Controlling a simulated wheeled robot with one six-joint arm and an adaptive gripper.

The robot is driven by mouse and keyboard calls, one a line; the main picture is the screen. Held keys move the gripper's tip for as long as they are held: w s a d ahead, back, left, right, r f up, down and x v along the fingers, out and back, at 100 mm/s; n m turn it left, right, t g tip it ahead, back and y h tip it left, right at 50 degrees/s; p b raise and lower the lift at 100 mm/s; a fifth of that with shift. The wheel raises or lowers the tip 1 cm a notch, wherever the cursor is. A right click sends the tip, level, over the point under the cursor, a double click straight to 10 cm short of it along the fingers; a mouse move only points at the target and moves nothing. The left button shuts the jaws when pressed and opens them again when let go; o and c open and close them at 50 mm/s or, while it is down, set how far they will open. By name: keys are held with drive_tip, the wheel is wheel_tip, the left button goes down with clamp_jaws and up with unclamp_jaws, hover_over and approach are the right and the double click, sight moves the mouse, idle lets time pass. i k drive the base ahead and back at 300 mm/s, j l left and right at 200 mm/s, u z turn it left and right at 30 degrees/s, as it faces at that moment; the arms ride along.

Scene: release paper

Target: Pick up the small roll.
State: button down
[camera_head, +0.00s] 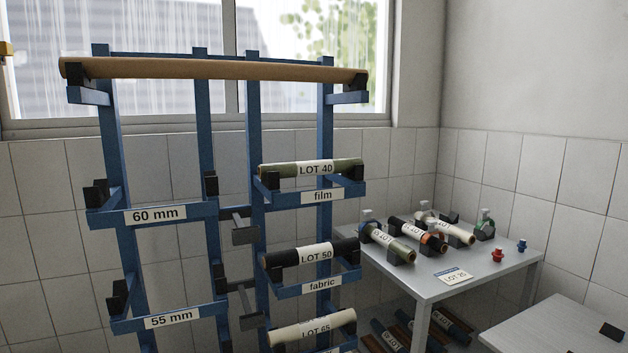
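Several rolls are in view, and I cannot tell which one the task calls the small roll. Short rolls lie in dark cradles on a grey table at the right: an olive-grey roll (401,251), a dark roll with orange bands (420,236) and a pale roll (456,232). On the blue rack rest an olive roll labelled LOT 40 (345,166), a black roll labelled LOT 50 (343,249) and a cream roll labelled LOT 65 (290,334). My gripper is not in view.
A long brown roll (215,69) spans the top of the blue rack (254,215). The grey table (500,265) also holds a LOT 20 card (456,276) and small red (497,255) and blue (521,246) pieces. More rolls lie below it. Another table (555,325) stands front right.

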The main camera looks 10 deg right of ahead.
sight(298, 169)
drive_tip(key=i+j, duration=0.6)
drive_tip(key=j, duration=0.25)
drive_tip(key=i+j+z, duration=0.15)
drive_tip(key=j, duration=1.05)
drive_tip(key=k+j+z, duration=0.1)
drive_tip(key=j, duration=0.3)
